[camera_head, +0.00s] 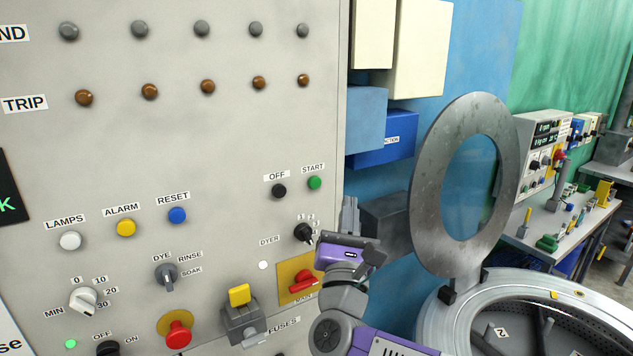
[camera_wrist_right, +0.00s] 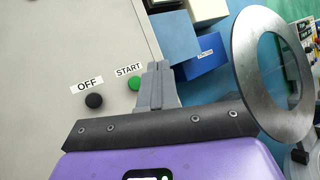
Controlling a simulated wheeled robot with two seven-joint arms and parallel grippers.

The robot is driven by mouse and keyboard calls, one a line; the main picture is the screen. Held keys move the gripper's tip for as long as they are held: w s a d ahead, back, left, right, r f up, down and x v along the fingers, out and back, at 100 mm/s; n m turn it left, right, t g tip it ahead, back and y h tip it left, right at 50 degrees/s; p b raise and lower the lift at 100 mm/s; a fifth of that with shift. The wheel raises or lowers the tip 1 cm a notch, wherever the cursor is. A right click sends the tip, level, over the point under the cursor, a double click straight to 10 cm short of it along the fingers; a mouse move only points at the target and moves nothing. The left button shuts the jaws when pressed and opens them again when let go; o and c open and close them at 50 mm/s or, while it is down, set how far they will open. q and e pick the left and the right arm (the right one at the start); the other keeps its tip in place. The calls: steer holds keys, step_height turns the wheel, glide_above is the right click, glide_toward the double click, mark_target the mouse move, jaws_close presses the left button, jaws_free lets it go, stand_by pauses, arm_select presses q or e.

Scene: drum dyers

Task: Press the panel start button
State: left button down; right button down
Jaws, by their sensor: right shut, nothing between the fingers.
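The green start button (camera_head: 314,183) sits on the grey control panel (camera_head: 230,140), under the START label and right of the black OFF button (camera_head: 279,191). In the right wrist view the start button (camera_wrist_right: 134,83) shows just left of the fingertips. My right gripper (camera_head: 350,207) is shut and empty, with its fingers pointing up. In the head view the fingertips are to the right of and below the start button, near the panel's right edge. In the wrist view the right gripper (camera_wrist_right: 157,70) appears apart from the button, though depth is hard to judge. My left gripper is not in view.
A black dyer selector (camera_head: 304,232) and a red main switch (camera_head: 303,281) are close to my right gripper. Blue boxes (camera_head: 385,150) are mounted beyond the panel edge. A drum with a raised round lid (camera_head: 425,190) stands at right.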

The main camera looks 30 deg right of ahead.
mark_target(315, 183)
steer(key=shift+w+a+p, duration=0.2)
steer(key=shift+w+p, duration=0.2)
steer(key=shift+w, duration=1.55)
steer(key=shift+w+a+p, duration=0.15)
steer(key=shift+w+p, duration=0.25)
steer(key=shift+w, duration=1.55)
steer(key=shift+w+b, duration=0.45)
steer(key=shift+b, duration=0.3)
